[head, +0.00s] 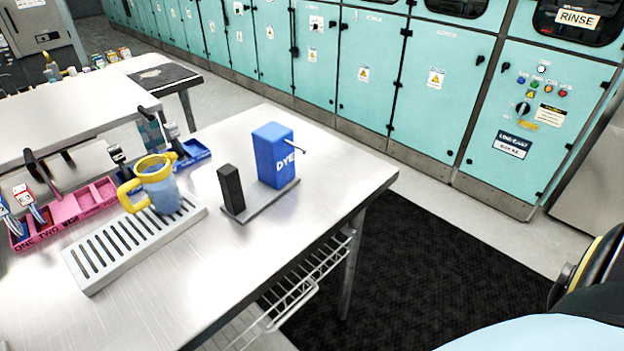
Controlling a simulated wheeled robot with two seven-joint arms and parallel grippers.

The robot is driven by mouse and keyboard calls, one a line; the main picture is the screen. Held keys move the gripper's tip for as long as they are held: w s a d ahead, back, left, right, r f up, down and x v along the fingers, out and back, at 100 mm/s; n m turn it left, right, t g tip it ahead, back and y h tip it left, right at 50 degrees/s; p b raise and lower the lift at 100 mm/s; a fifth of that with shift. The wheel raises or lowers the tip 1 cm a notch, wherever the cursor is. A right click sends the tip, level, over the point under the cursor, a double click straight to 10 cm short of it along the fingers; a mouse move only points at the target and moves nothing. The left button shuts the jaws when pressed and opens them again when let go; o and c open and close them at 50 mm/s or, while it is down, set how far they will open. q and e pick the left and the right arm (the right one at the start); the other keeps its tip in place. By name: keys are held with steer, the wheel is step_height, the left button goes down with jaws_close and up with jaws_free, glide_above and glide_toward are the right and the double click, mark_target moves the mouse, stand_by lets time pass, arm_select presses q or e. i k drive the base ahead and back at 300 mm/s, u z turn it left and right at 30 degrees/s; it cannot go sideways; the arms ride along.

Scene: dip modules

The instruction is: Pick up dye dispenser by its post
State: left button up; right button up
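The dye dispenser is a blue box (273,156) marked "DYE" with a thin dark spout on its right side. It stands upright on a flat grey base plate (262,205) on the metal table. Its black upright post (231,188) rises from the left end of the same plate, apart from the blue box. Nothing is touching the post. Neither of my grippers shows in the head view.
Left of the dispenser is a slotted drain tray (110,247) with a blue pitcher (160,188) with yellow rim and handle. A pink compartment tray (75,205) and a blue tray (195,153) lie behind. The table's front is clear; its right edge is near the dispenser.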

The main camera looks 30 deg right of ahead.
mark_target(274, 144)
steer(key=u, duration=0.95)
steer(key=k, duration=0.15)
steer(key=z, duration=1.85)
steer(key=i, duration=0.75)
steer(key=u, duration=0.3)
